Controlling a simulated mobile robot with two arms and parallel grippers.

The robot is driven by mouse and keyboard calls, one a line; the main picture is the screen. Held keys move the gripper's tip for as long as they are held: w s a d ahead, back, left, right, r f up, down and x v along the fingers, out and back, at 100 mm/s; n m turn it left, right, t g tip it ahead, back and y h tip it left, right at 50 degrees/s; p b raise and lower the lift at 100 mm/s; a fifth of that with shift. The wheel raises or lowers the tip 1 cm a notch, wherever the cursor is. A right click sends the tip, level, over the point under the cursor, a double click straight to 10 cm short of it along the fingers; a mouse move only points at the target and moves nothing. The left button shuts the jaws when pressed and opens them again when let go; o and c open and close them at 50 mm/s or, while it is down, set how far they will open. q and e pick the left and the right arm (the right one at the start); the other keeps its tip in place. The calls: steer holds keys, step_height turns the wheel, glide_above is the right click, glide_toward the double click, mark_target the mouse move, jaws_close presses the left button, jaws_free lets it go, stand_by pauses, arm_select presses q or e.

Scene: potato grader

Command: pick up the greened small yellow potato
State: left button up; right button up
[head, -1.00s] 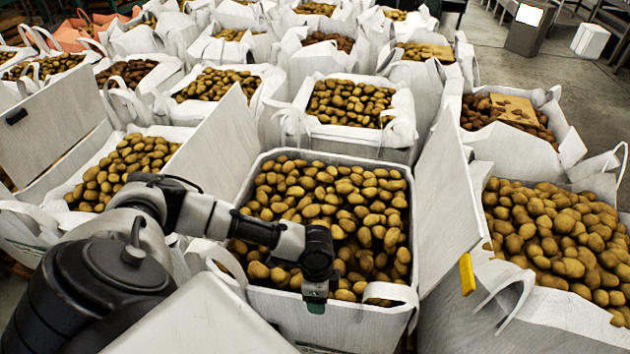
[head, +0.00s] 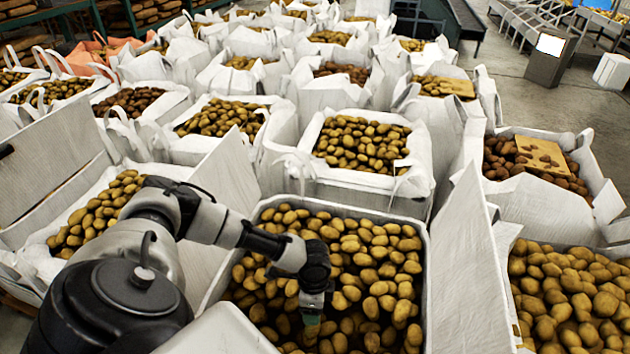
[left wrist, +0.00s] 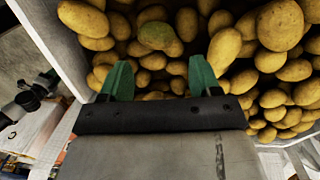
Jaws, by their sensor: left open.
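A potato with a green patch (left wrist: 160,37) lies among yellow potatoes in the left wrist view, just beyond my fingertips and roughly centred between them. My left gripper (left wrist: 161,78) is open, with its two green fingers spread and nothing held between them. In the head view the left gripper (head: 312,308) points down over the potatoes in the middle white bag (head: 428,290). I cannot pick out the greened potato in the head view. My right gripper is not in view.
Raised white side panels (head: 465,265) stand on both sides of the middle bag. Other bags of potatoes crowd behind it and on both sides, including one at the right (head: 570,300). The bag wall (left wrist: 55,45) is close to the left finger in the wrist view.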

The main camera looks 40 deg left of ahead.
mark_target(313, 328)
arm_select(q)
steer(key=f, duration=0.2)
steer(key=s, duration=0.1)
steer(key=shift+d+f, duration=0.3)
steer(key=shift+f, duration=0.4)
step_height(313, 328, down, 4)
steer(key=shift+r+p, duration=0.15)
steer(key=shift+p, duration=0.35)
steer(key=shift+s+d+f, duration=0.1)
steer(key=shift+f, duration=0.45)
steer(key=shift+c, duration=0.7)
steer(key=c, duration=0.4)
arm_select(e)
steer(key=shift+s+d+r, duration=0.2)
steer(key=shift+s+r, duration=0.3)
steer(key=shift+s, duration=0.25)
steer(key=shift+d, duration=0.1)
